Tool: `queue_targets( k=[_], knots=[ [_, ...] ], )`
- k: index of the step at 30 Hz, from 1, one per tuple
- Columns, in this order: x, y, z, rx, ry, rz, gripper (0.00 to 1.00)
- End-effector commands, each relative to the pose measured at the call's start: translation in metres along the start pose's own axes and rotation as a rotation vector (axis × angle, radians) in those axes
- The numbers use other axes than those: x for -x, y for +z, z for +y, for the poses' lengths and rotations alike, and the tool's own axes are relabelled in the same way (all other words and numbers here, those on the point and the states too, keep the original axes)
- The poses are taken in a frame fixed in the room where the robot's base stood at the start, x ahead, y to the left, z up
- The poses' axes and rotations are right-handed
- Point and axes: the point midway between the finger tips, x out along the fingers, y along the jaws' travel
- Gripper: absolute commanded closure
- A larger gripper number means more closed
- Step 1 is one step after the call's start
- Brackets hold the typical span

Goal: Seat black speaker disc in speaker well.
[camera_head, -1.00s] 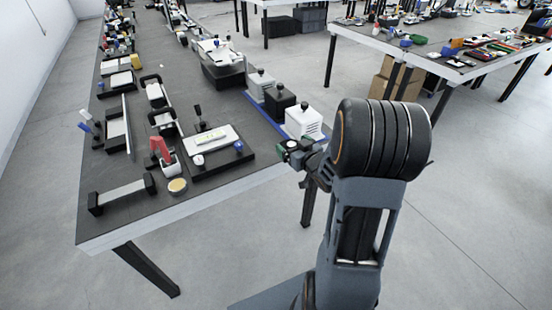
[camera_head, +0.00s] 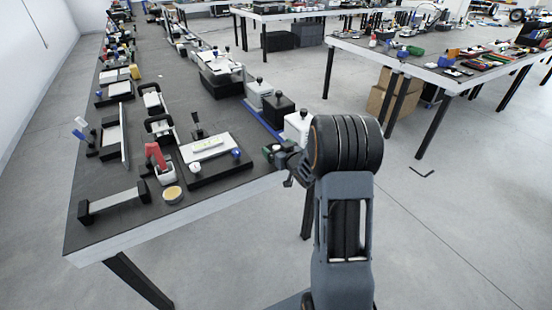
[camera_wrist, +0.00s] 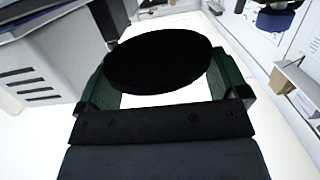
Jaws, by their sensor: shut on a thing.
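My gripper (camera_wrist: 165,90) is shut on the black speaker disc (camera_wrist: 158,60), which shows as a dark oval between the green fingers in the wrist view. In the head view my gripper (camera_head: 272,153) is small and dark green, close to the table's right edge and just left of the white vented box (camera_head: 298,128). The disc cannot be made out there. A light vented housing (camera_wrist: 45,75) stands left of the disc in the wrist view. I cannot pick out the speaker well in either view.
The dark-topped table (camera_head: 225,198) carries several fixtures. A white plate on a black base (camera_head: 210,148) lies left of my gripper. A red-handled clamp (camera_head: 155,157) and a bar on black blocks (camera_head: 112,203) stand farther left. Open floor (camera_head: 450,230) lies right.

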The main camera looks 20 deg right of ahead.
Motion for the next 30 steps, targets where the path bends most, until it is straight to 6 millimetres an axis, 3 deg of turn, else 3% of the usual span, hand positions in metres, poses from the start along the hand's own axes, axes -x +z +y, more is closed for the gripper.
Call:
queue_targets(
  k=[8,17,29,30],
  knots=[
    [-0.01,0.009,-0.002,0.001,0.0,0.002,0.33],
    [-0.018,0.041,-0.002,-0.001,0.001,-0.001,0.33],
    [-0.018,0.045,-0.002,0.001,0.001,0.002,0.33],
    [-0.018,0.046,-0.002,0.0,0.001,0.001,0.07]
  ],
)
